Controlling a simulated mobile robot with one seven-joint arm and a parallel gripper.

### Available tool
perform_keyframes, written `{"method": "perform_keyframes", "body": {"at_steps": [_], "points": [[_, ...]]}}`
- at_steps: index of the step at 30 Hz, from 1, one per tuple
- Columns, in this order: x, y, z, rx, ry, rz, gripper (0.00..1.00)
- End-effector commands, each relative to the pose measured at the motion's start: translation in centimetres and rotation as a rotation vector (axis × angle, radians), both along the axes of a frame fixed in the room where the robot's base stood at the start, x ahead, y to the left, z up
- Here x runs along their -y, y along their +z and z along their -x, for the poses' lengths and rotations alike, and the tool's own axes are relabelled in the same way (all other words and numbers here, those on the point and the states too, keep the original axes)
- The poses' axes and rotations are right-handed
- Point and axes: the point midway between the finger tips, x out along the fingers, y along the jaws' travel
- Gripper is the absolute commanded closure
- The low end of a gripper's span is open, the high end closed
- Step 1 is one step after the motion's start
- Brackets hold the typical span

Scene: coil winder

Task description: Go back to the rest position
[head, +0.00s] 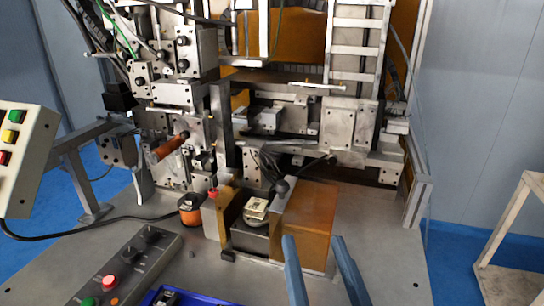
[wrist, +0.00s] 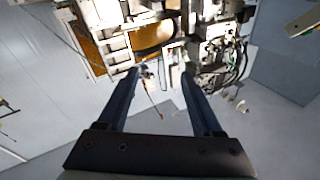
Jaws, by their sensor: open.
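My gripper (head: 318,242) shows two blue fingers at the lower middle of the head view, spread apart with nothing between them. The wrist view shows the same gripper (wrist: 160,70) open and empty, its fingers pointing toward the winding machine. In the head view the coil winder (head: 270,110) stands behind the fingers. The fingertips appear in front of an orange-brown block (head: 308,225) on the machine's front. I cannot tell the gap between them.
A control panel (head: 122,270) with knobs and buttons lies at the front left, beside a blue tray (head: 190,299). A copper wire spool (head: 190,208) stands behind it. A button box (head: 22,145) hangs at the far left. The table's right front (head: 395,260) is mostly clear. A pale stand (head: 510,230) is at the far right.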

Motion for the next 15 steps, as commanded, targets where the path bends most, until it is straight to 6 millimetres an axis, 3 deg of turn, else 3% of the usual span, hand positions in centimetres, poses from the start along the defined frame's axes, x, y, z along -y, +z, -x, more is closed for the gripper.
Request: {"method": "perform_keyframes", "body": {"at_steps": [1,5,8,12,15], "points": [[-0.4,2.3,-0.6,0.046,-0.007,0.02,0.33],[-1.4,8.2,-1.7,0.167,-0.04,0.07,0.33],[-2.5,14.1,-1.9,0.291,-0.076,0.107,0.33],[-4.1,22.2,-0.6,0.47,-0.134,0.138,0.33],[-4.8,26.5,0.9,0.575,-0.172,0.146,0.33]]}}
